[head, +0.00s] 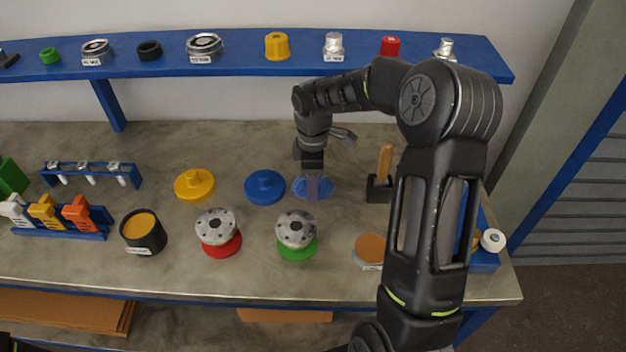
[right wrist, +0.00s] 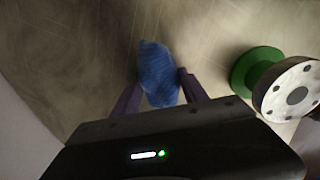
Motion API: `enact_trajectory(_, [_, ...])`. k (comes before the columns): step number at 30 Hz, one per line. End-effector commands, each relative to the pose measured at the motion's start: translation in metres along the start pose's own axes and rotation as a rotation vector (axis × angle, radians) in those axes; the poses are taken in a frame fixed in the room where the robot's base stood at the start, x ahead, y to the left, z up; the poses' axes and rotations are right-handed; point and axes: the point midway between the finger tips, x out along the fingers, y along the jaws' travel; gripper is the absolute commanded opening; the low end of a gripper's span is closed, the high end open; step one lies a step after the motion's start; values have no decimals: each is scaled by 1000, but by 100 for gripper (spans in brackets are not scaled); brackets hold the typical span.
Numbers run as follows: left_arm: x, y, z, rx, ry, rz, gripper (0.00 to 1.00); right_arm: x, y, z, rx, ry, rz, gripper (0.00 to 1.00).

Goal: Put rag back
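The rag is a small blue oval (head: 327,189) at the back middle of the bench, right of the blue flanged lid. My right gripper (head: 312,190) points down over it, and the rag sticks out on both sides of the fingers. In the right wrist view the rag (right wrist: 158,72) lies between the two fingertips, one close at each long side. I cannot tell whether the fingers press on it or whether it is clear of the bench. My left gripper is not in view.
A blue lid (head: 265,187) and a yellow lid (head: 194,184) lie left of the rag. A flanged vessel on a green base (head: 296,232) stands in front. A wooden-handled tool (head: 385,162) stands in a black holder to the right. A blue shelf (head: 150,66) runs behind.

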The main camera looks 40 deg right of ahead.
Motion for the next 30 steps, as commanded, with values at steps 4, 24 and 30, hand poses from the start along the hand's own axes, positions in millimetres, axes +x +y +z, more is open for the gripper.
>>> enact_trajectory(4, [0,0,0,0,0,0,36,0,0,0,0,0,0,64])
enact_trajectory(24, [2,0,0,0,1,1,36,-31,1,0,0,2,5,72])
enact_trajectory(30, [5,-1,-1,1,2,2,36,-73,1,-1,0,2,5,72])
